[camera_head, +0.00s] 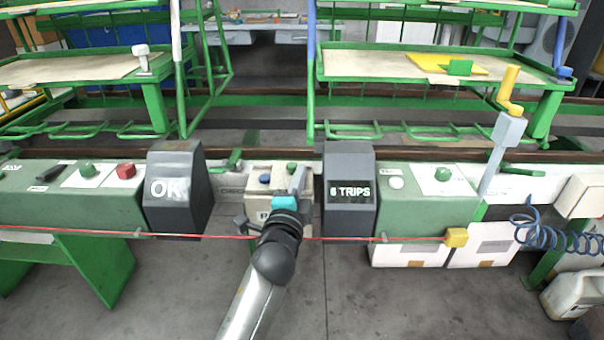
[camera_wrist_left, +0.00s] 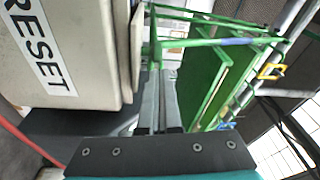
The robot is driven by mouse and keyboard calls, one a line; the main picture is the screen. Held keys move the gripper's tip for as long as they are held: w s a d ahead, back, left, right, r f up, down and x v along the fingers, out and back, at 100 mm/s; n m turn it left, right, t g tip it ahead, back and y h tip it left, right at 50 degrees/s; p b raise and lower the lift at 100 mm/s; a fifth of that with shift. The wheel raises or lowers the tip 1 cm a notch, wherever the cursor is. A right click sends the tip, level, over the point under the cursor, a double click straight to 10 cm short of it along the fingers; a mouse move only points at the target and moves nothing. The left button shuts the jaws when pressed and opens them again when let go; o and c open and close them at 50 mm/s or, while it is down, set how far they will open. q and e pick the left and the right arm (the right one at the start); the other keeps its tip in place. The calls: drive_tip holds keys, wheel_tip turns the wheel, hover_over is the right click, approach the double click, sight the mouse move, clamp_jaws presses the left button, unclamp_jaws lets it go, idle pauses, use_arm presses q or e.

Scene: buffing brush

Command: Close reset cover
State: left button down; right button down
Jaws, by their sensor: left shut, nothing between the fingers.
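The beige reset box (camera_head: 253,184) sits between two dark display housings in the head view, with small buttons on its top. Its label is partly hidden behind my left gripper. In the left wrist view the beige box (camera_wrist_left: 110,40) fills the upper left, with a white RESET label (camera_wrist_left: 38,48) turned sideways. My left gripper (camera_head: 298,178) is shut and empty over the right part of the box in the head view. In the left wrist view its fingers (camera_wrist_left: 160,95) are together, just right of the box; contact cannot be told. I cannot clearly make out the cover.
The OK display (camera_head: 176,185) stands left of the box and the 6 TRIPS display (camera_head: 349,188) right of it. A red cord (camera_head: 100,231) runs across the front. Green button boxes (camera_head: 430,208) flank the displays. Green shelving (camera_head: 75,70) stands behind.

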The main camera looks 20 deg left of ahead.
sight(273, 180)
use_arm(q)
drive_tip(key=shift+w+a, duration=0.1)
drive_tip(key=shift+w, duration=0.95)
use_arm(e)
drive_tip(key=shift+w+r, duration=0.15)
drive_tip(key=shift+r, duration=0.5)
